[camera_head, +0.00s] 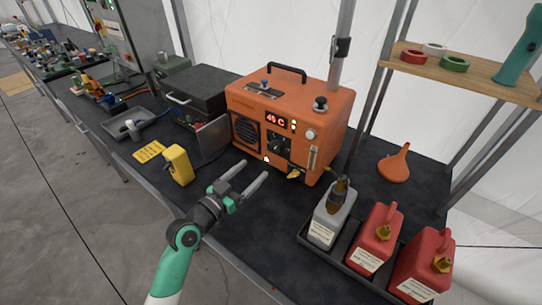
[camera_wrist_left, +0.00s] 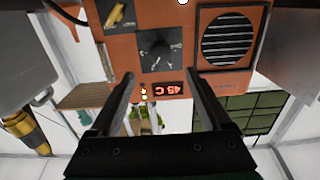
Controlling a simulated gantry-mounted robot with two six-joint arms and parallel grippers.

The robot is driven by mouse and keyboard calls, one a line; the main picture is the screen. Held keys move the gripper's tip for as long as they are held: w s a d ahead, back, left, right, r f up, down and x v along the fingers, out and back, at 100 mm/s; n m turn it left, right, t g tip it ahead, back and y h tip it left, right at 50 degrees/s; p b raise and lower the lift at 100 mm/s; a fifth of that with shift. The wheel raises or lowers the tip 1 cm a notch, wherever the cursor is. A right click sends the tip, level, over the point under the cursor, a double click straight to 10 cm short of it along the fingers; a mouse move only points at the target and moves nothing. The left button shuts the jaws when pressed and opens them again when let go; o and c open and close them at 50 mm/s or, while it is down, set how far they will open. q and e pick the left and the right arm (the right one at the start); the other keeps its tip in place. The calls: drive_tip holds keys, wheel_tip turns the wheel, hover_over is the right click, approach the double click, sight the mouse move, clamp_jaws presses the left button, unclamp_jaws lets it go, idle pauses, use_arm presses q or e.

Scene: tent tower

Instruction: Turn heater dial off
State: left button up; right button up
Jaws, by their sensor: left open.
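The orange heater (camera_head: 320,112) stands on the dark bench in the head view, with a lit display (camera_head: 276,121) reading 45 C. Its black dial (camera_head: 277,146) is on the front panel below the display. In the left wrist view the heater appears upside down, with the dial (camera_wrist_left: 155,48) on a dark square plate and the display (camera_wrist_left: 168,89) beneath it. My left gripper (camera_head: 247,175) is open and empty, in front of the heater and apart from it. In the wrist view its two fingers (camera_wrist_left: 160,90) frame the display, with the dial beyond the tips. My right gripper is not in view.
A yellow device (camera_head: 178,165) stands left of my gripper. A grey jug (camera_head: 325,228) and red cans (camera_head: 374,240) sit in a black tray at the right. An orange funnel (camera_head: 395,165) is behind them. A yellow lever (camera_head: 295,173) is low on the heater.

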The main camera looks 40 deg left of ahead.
sight(274, 149)
use_arm(q)
drive_tip(key=w, duration=0.3)
drive_tip(key=w+b, duration=0.1)
drive_tip(key=w, duration=0.2)
drive_tip(key=w+a+b, duration=0.1)
drive_tip(key=w, duration=0.2)
drive_tip(key=shift+w+a+b, duration=0.1)
drive_tip(key=shift+w+b, duration=0.2)
drive_tip(key=shift+w, duration=0.25)
drive_tip(key=shift+c, duration=0.3)
clamp_jaws()
